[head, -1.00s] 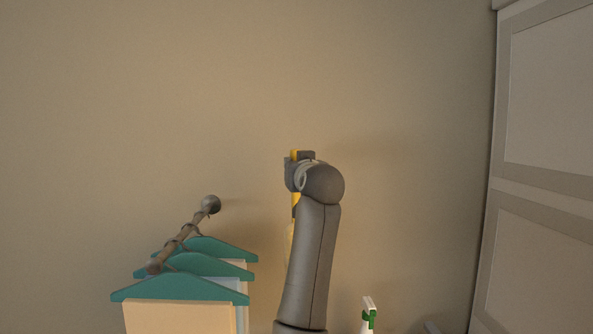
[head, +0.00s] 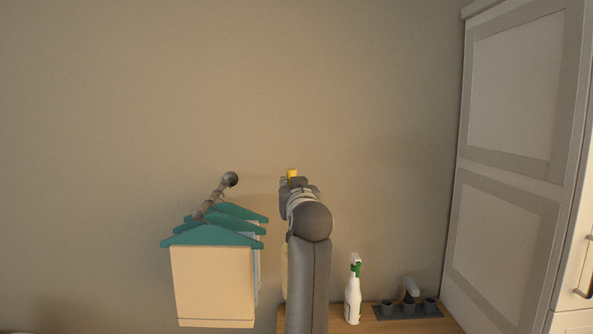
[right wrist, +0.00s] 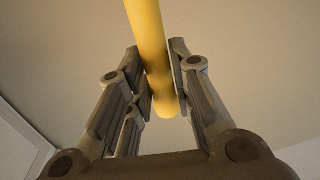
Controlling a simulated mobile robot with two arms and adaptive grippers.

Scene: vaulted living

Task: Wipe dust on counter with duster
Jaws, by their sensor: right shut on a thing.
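My right gripper (head: 295,186) is raised in front of the wall and shut on the yellow handle of the duster (head: 292,173). In the right wrist view the yellow handle (right wrist: 148,30) passes between the two fingers (right wrist: 158,80). A pale strip (head: 284,270) shows beside my forearm below the gripper; it may be the duster's head, mostly hidden. The wooden counter (head: 385,326) shows only at the bottom edge. I cannot make out any dust on it. My left gripper is not in view.
A white spray bottle with a green trigger (head: 352,300) stands on the counter. Right of it is a dark tray (head: 400,314) with small cups. Teal hangers with cloths (head: 212,236) hang from a wall rod on the left. A pale cabinet (head: 515,150) stands at the right.

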